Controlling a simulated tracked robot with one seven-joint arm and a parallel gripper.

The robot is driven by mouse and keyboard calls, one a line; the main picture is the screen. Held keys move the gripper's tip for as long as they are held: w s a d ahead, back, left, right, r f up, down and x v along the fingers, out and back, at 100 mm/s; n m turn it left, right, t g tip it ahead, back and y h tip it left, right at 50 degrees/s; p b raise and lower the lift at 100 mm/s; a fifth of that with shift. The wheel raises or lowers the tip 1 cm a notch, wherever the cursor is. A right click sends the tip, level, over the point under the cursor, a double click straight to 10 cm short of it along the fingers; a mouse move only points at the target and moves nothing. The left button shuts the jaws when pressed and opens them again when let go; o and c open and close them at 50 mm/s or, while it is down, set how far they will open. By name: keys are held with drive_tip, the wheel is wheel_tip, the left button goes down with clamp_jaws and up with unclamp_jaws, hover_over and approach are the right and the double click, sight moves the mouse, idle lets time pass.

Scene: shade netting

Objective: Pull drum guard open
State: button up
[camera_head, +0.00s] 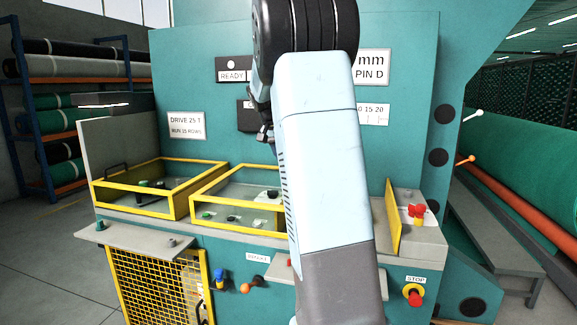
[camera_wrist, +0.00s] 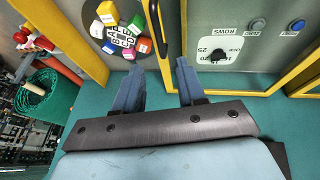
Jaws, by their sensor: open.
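In the wrist view a yellow-framed guard (camera_wrist: 92,62) stands around a round drum face with several coloured blocks (camera_wrist: 122,30). A black bar handle (camera_wrist: 156,28) shows at the guard's side, just beyond my fingertips. My gripper (camera_wrist: 160,68) is open, its two blue-grey fingers apart with nothing between them, and the handle is roughly in line with the gap. I cannot tell how far the handle is from the fingers. In the head view my arm hides the drum and most of this guard; a yellow panel (camera_head: 392,217) shows to the right of the arm.
Two yellow-framed boxes, one on the left (camera_head: 140,208) and one mid-bench (camera_head: 205,219), stand on the machine's top. A red valve-like handle (camera_head: 417,210) and a red stop button (camera_head: 414,294) are at right. A yellow mesh door (camera_head: 155,285) is below left.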

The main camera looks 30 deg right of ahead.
drive_tip(key=shift+v, duration=1)
drive_tip(key=s+a+n+t+y, duration=0.3)
drive_tip(key=s+a+n, duration=0.2)
drive_tip(key=s+a, duration=1.2)
drive_tip(key=s+a+f+n+y, duration=0.1)
drive_tip(key=s+a, duration=0.3)
drive_tip(key=s, duration=0.4)
drive_tip(key=s+a+f+n+t, duration=0.1)
drive_tip(key=s+a+f+n, duration=0.2)
drive_tip(key=s, duration=0.5)
drive_tip(key=shift+s+a+f+y, duration=0.4)
drive_tip(key=shift+a+f, duration=0.05)
drive_tip(key=shift+f, duration=0.25)
